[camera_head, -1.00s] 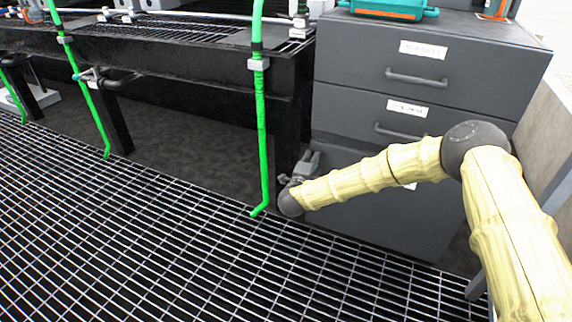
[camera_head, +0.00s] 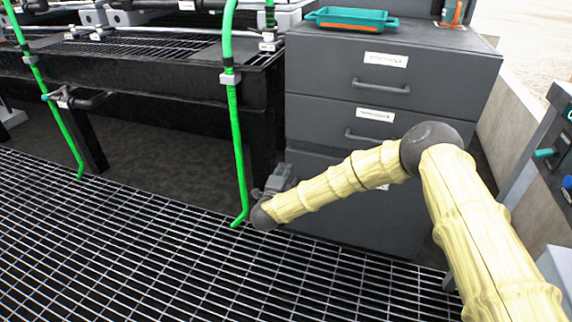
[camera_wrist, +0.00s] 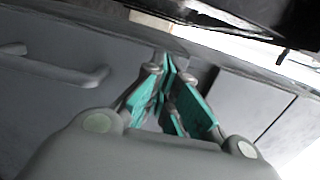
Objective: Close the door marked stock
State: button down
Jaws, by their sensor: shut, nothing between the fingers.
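A dark grey cabinet (camera_head: 345,65) stands right of the bench, with two labelled fronts with bar handles. Below them is a larger lower front (camera_head: 350,225), partly behind my arm. Its label is hidden in the head view, and the other labels are too small to read, so I cannot tell which front is marked stock. My gripper (camera_head: 282,178) is low, at the left edge of the lower front; I cannot tell whether it touches. In the wrist view my gripper (camera_wrist: 167,72) has its teal-padded fingers shut and empty, close to grey panels, with a bar handle (camera_wrist: 55,66) at left.
A teal tray (camera_head: 350,19) sits on the cabinet top. A green pipe (camera_head: 236,130) comes down just left of my gripper, beside the black bench (camera_head: 150,92). A low wall (camera_head: 510,125) and a dark panel with knobs (camera_head: 555,150) stand at right. The grating floor (camera_head: 150,240) in front is open.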

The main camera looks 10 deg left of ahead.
jog(key=s+a+p, duration=0.2)
jog(key=s+p, duration=0.1)
jog(key=s, duration=0.7)
jog(key=s+d+f+n+g+y, duration=0.35)
jog(key=s+d+f+n, duration=0.3)
jog(key=s+f, duration=0.35)
jog(key=s+d+f+n+g+y, duration=0.2)
jog(key=s+d+f+n+g, duration=0.4)
jog(key=s+f, duration=0.4)
jog(key=s+d+f+n+g+h, duration=0.1)
jog(key=s+d+n+g+h, duration=0.2)
jog(key=s+d, duration=1.05)
jog(key=s+d+n+g, duration=0.3)
jog(key=s+d+g, duration=0.2)
jog(key=s+d, duration=0.85)
notch_tip(320, 180, up, 36)
jog(key=s+a+p, duration=0.2)
jog(key=p, duration=3.4)
jog(key=shift+a, duration=0.4)
jog(key=shift+f, duration=0.1)
